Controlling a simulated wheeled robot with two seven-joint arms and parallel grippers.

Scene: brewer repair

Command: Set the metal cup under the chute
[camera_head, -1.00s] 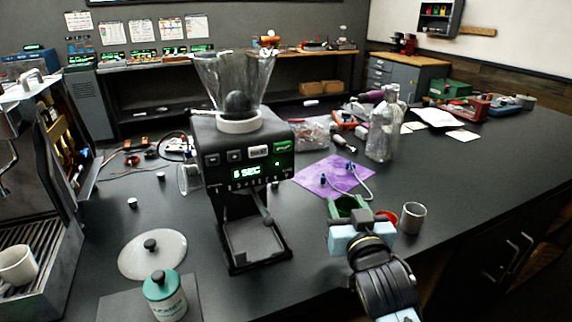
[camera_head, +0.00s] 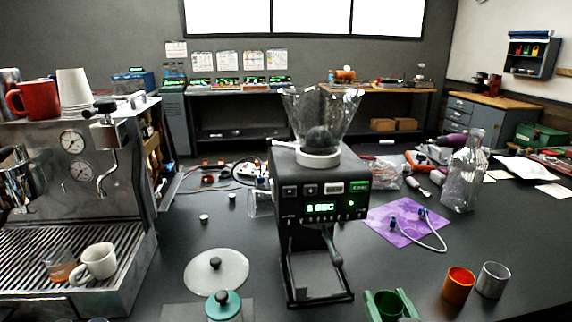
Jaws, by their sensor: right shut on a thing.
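The metal cup (camera_head: 493,280), plain grey, stands upright on the black table at the lower right, touching or very close to an orange cup (camera_head: 458,286). The black grinder (camera_head: 318,190) stands mid-table with a clear hopper on top and a lit display. Its chute area (camera_head: 318,240) is above a flat base tray (camera_head: 318,281), which looks empty. My left gripper is out of view.
A clear lid (camera_head: 216,271) and a teal-topped jar (camera_head: 223,305) lie left of the grinder. An espresso machine (camera_head: 80,200) with a white cup (camera_head: 95,262) fills the left side. A purple mat (camera_head: 405,222) with a tube and a glass bottle (camera_head: 465,175) are to the right.

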